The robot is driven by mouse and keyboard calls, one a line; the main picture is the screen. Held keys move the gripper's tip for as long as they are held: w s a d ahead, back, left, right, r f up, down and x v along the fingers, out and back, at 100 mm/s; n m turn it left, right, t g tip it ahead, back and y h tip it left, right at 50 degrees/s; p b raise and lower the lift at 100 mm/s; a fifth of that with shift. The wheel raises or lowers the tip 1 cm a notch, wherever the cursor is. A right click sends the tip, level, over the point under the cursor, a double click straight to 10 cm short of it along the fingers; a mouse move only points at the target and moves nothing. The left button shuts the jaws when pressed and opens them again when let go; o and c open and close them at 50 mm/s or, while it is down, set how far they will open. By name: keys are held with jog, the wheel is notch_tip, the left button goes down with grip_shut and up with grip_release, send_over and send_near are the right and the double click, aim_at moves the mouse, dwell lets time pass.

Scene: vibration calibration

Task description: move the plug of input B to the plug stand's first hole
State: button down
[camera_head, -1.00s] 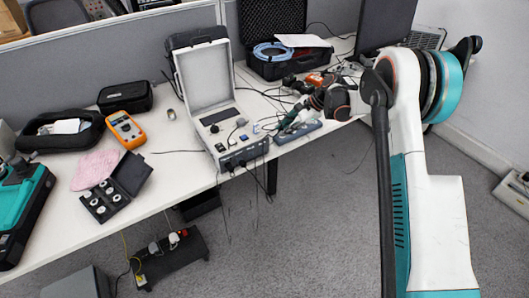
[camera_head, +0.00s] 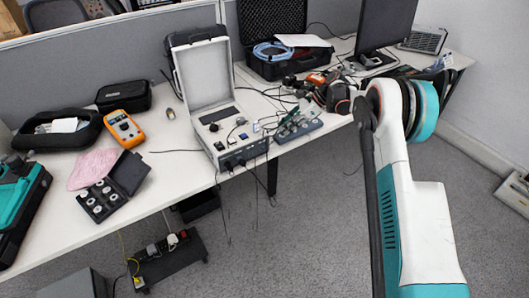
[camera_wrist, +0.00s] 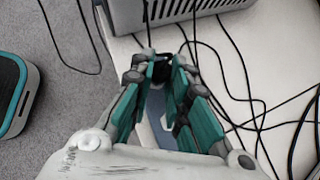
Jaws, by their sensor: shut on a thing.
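In the wrist view my gripper (camera_wrist: 162,62) is shut on a small black plug (camera_wrist: 163,60). The teal fingers flank it, and its tip is hard to make out. The blue-grey plug stand (camera_wrist: 155,108) shows in part between and below the fingers. In the head view the plug stand (camera_head: 306,128) lies on the table to the right of the open calibration case (camera_head: 208,72). My gripper is small there, close to the stand, and its exact height above it cannot be told. The stand's holes are not clear.
The grey case (camera_wrist: 170,12) with vents fills the top of the wrist view. Thin black cables (camera_wrist: 245,85) run over the table beside the gripper. The table's front edge is close by. A black toolcase (camera_head: 285,68) and monitor (camera_head: 384,25) stand behind.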

jog(key=shift+f, duration=0.7)
dwell(1.9)
jog(key=c, duration=1.5)
grip_release()
jog(key=shift+o, duration=0.2)
jog(key=shift+d+r, duration=0.1)
jog(key=p+v, duration=0.1)
jog(key=v, duration=0.3)
jog(key=shift+d+r, duration=0.25)
jog(key=shift+r, duration=0.05)
